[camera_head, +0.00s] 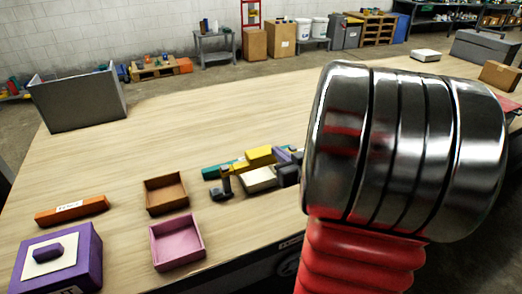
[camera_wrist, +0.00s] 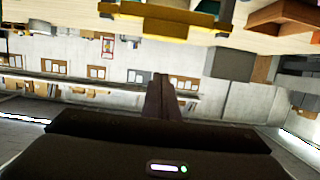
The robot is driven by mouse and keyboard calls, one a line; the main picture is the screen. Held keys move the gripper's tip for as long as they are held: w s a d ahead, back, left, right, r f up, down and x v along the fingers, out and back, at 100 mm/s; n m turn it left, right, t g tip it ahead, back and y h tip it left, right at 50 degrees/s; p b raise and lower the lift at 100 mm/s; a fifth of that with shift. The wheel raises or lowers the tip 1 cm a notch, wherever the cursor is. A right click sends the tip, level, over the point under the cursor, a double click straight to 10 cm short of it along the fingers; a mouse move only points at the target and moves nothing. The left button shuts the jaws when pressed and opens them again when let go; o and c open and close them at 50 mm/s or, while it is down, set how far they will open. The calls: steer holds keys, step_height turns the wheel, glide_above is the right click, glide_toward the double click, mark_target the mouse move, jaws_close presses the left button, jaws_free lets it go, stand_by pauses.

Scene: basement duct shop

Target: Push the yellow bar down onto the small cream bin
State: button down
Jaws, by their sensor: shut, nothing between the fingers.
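A yellow bar (camera_head: 260,156) lies beside and just behind the small cream bin (camera_head: 258,180) on the workbench; I cannot tell whether they touch. In the wrist view, which is upside down, a yellow bar (camera_wrist: 170,12) spans the top edge. My gripper (camera_wrist: 162,82) is shut and empty, with its dark fingers together below the yellow bar in that picture and apart from it. In the head view my gripper's dark body shows right of the cream bin, and its fingertips cannot be made out. The bin's right end is partly hidden by it.
A black upright piece (camera_head: 222,185) stands just left of the cream bin, with a teal bar (camera_head: 215,172) behind. Further left are a brown tray (camera_head: 166,208), a pink tray (camera_head: 177,260), an orange bar (camera_head: 72,210) and a purple box (camera_head: 88,260).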

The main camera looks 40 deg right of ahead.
glide_above(260, 158)
steer(key=d, duration=0.1)
step_height(260, 158, down, 3)
steer(key=shift+s+d+f, duration=0.1)
steer(key=shift+s+f, duration=0.2)
steer(key=shift+f, duration=0.55)
steer(key=shift+s+d+f, duration=0.1)
steer(key=shift+s+f, duration=0.15)
steer(key=shift+f, duration=0.6)
